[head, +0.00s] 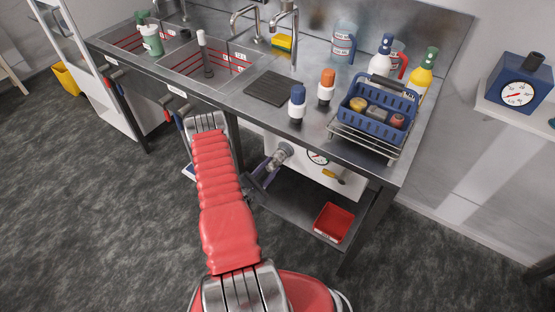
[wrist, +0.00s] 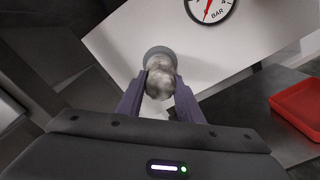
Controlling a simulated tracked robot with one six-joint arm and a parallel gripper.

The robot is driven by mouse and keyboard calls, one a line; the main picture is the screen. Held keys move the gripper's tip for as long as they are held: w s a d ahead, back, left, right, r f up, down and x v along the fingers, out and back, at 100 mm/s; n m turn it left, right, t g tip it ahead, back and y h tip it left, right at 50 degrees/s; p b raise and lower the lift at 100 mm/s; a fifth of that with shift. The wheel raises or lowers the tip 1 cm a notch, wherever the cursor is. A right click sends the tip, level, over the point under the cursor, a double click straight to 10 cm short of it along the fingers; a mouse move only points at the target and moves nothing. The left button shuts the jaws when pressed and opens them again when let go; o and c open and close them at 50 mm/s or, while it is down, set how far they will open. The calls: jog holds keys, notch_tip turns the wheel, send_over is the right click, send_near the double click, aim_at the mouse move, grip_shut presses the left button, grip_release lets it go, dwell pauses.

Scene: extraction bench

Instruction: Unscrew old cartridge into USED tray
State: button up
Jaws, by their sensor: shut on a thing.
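The old cartridge (head: 275,161) is a pale, mottled cylinder under the bench, in front of a white panel with a gauge. In the wrist view the cartridge (wrist: 160,82) sits between my two fingers, with a round grey collar (wrist: 158,52) at its far end. I cannot tell whether its thread is still engaged. My gripper (head: 266,170) is shut on the cartridge; its fingertips (wrist: 160,90) lie on both sides. A red tray (head: 334,222) rests on the lower shelf to the right, looking empty; it also shows in the wrist view (wrist: 298,110). Its small label is unreadable.
The white panel carries a pressure gauge (head: 317,157) and a yellow-handled valve (head: 333,176). The bench's dark leg (head: 362,228) stands right of the tray. Blue-capped (head: 297,103) and orange-capped (head: 326,88) bottles and a blue basket (head: 378,113) stand above. The lower shelf (head: 290,205) is clear left of the tray.

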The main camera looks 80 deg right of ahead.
jog(key=n, duration=0.4)
jog(key=shift+a+f+n, duration=0.1)
jog(key=shift+f+n, duration=0.1)
jog(key=shift+n, duration=0.1)
jog(key=n, duration=0.4)
jog(key=o, duration=0.7)
jog(key=shift+r+n, duration=0.1)
jog(key=shift+n, duration=0.3)
jog(key=o, duration=0.5)
